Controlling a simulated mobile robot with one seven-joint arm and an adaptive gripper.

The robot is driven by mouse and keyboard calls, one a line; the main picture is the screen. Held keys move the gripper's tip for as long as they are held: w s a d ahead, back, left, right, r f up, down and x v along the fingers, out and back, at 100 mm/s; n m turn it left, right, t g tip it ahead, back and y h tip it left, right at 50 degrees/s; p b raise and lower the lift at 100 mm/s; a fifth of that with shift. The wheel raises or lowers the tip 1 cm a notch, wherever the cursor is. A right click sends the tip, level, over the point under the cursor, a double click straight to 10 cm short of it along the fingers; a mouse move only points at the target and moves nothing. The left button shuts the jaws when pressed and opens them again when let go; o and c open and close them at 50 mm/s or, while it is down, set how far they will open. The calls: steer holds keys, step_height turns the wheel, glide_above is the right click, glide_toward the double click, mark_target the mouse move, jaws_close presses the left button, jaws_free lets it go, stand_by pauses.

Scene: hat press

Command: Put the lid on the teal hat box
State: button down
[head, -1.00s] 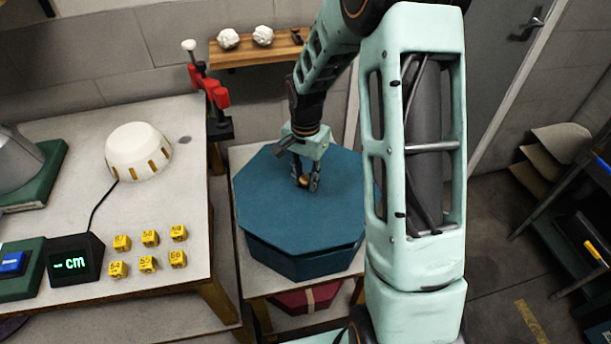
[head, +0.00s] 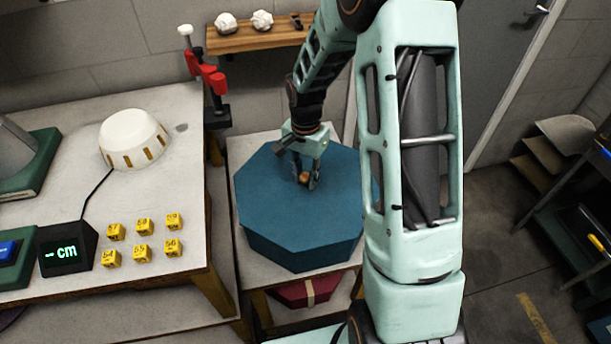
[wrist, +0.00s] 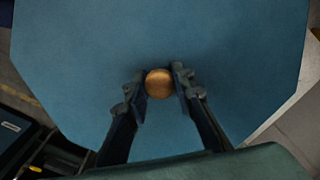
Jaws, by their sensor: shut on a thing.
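The teal octagonal lid (head: 285,203) rests over the teal hat box (head: 300,251) on a small pale table in the head view. Its edge looks level with the box walls, with no gap visible on the near side. My gripper (head: 305,180) is shut on the lid's round wooden knob (wrist: 158,83), which sits between the two fingers in the wrist view. The lid (wrist: 215,40) fills most of that view. The lid's right side is hidden behind my arm in the head view, so I cannot tell how it sits there.
The workbench (head: 190,220) at left holds a cream dome (head: 134,139), a cm display (head: 66,250) and several yellow number blocks (head: 143,226). A red clamp (head: 205,75) stands at its back corner. A red box (head: 305,290) lies below the small table. A shelf (head: 250,38) is behind.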

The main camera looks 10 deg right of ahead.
steer(key=shift+f, duration=0.25)
steer(key=c, duration=1.6)
jaws_free()
